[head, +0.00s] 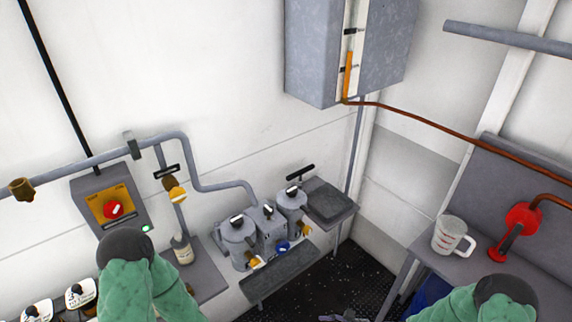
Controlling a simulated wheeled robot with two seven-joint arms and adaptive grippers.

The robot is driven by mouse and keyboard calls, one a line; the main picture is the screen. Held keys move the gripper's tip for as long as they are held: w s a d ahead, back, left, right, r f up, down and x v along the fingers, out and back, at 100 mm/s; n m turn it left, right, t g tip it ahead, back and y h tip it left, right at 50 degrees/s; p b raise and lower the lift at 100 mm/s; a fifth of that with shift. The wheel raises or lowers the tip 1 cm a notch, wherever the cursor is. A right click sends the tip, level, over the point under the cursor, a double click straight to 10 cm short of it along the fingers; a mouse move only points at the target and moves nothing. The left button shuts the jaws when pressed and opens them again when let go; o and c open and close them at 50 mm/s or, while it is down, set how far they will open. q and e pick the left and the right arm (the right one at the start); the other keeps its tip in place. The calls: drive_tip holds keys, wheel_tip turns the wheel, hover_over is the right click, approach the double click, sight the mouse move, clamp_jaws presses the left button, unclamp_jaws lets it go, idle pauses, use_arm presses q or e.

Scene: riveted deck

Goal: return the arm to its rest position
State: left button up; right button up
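My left arm (140,285) comes up at the lower left as a green link with a dark rounded joint. Its gripper is below the frame. My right arm (470,303) shows at the lower right, also green with a dark joint. A small grey piece (345,318) at the bottom edge, left of my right arm, may be the tip of my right gripper. It is cut off, so its fingers cannot be read. No held object shows.
A wall box with a red knob (113,209), a bottle (181,250) and grey canisters (238,241) stand along the left wall. A measuring jug (450,235) and a red valve handle (511,232) are on the right bench. Dark floor (345,275) lies between.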

drive_tip(key=s+a+f+n+g+h+b, duration=0.2)
drive_tip(key=s+f+n+g+h, duration=0.1)
drive_tip(key=s+f+n+h, duration=0.5)
drive_tip(key=shift+s+a+f+n, duration=0.3)
drive_tip(key=shift+s+f+n, duration=0.35)
drive_tip(key=shift+s+n, duration=1.55)
drive_tip(key=shift+w+n, duration=0.7)
